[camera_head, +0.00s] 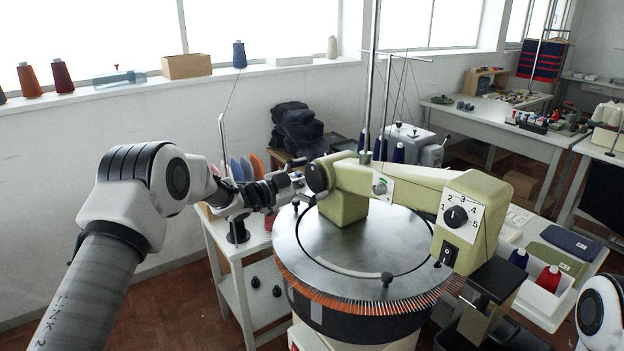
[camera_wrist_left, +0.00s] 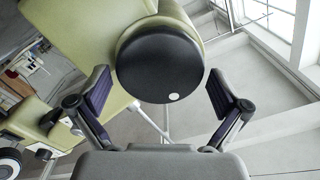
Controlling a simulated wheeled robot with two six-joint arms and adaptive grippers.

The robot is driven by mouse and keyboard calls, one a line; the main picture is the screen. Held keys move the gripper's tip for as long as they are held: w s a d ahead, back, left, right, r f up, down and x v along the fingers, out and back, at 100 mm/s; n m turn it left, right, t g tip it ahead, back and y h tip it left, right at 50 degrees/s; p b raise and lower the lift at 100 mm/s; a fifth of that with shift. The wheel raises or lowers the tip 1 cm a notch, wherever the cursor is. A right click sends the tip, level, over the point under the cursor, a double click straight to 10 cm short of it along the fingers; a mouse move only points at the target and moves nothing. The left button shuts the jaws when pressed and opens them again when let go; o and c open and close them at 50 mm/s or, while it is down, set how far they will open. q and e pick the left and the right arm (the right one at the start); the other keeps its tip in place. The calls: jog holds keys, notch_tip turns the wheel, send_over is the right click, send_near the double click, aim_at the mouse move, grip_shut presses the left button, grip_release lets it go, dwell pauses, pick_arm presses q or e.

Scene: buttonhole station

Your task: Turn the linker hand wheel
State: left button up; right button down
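The linker's hand wheel (camera_head: 317,177) is a dark round knob on the left end of the pale green machine arm (camera_head: 400,185). In the left wrist view the hand wheel (camera_wrist_left: 160,68) shows its black face with one white dot near the lower edge. My left gripper (camera_head: 292,188) is at the wheel's left side in the head view. In the left wrist view my left gripper (camera_wrist_left: 160,92) is open, with one finger on each side of the wheel and visible gaps to it. My right gripper is not in view; only a white joint of my right arm shows at the lower right.
The round steel dial plate (camera_head: 300,250) with its ring of orange-tipped points lies below the machine arm. A white side table (camera_head: 225,245) stands left of it. A numbered control knob (camera_head: 456,216) is on the machine's right end. Yarn cones (camera_head: 548,278) stand at right.

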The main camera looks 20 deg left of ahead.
pick_arm(q)
jog(key=v, duration=1.2)
jog(key=shift+a+f, duration=0.1)
jog(key=shift+a, duration=0.05)
